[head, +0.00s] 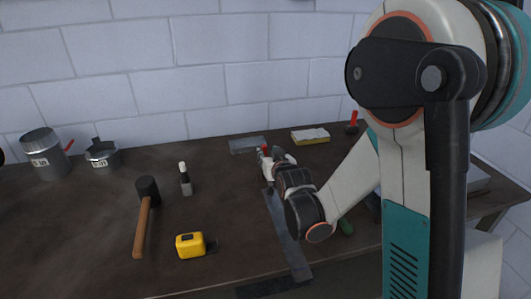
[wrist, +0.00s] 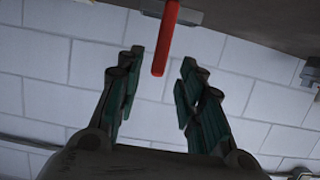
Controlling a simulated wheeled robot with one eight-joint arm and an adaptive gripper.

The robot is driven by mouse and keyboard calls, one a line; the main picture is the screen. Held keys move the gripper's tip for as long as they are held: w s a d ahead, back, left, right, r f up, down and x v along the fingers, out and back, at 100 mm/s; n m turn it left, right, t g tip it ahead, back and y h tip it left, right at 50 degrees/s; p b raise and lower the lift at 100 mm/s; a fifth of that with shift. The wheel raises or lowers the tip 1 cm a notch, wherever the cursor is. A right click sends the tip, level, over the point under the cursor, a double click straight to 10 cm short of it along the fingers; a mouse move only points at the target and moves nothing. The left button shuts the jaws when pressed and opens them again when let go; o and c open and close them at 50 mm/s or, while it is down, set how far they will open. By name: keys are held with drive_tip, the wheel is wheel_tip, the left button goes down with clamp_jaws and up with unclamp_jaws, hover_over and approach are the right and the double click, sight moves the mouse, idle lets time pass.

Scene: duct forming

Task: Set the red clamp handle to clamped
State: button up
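The red clamp handle (wrist: 165,42) is a straight red bar in the wrist view. It hangs from a grey metal bracket at the top edge and reaches down between my gripper's fingers. My gripper (wrist: 164,60) is open, with one dark green-padded finger on each side of the handle and a visible gap to both. In the head view my gripper (head: 274,153) is over the back middle of the bench, with a small red part of the handle (head: 264,149) showing beside it. The rest of the clamp is mostly hidden by my gripper.
The dark bench (head: 100,225) holds a mallet (head: 145,215), a marker-like bottle (head: 185,180), a yellow tape measure (head: 190,245) and a long metal strip (head: 285,235). Metal ducts (head: 45,153) stand at the back left. A yellow-white block (head: 310,136) and a red-handled tool (head: 352,122) lie at the back right.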

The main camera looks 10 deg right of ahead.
drive_tip(key=v, duration=0.5)
drive_tip(key=shift+s+r, duration=0.1)
drive_tip(key=shift+s, duration=0.2)
drive_tip(key=s+r+g, duration=0.2)
drive_tip(key=s+g, duration=0.1)
drive_tip(key=s, duration=1.2)
drive_tip(key=s+r+g, duration=0.2)
drive_tip(key=s+g, duration=0.2)
drive_tip(key=s, duration=1.1)
drive_tip(key=shift+g, duration=0.3)
drive_tip(key=shift+d, duration=0.1)
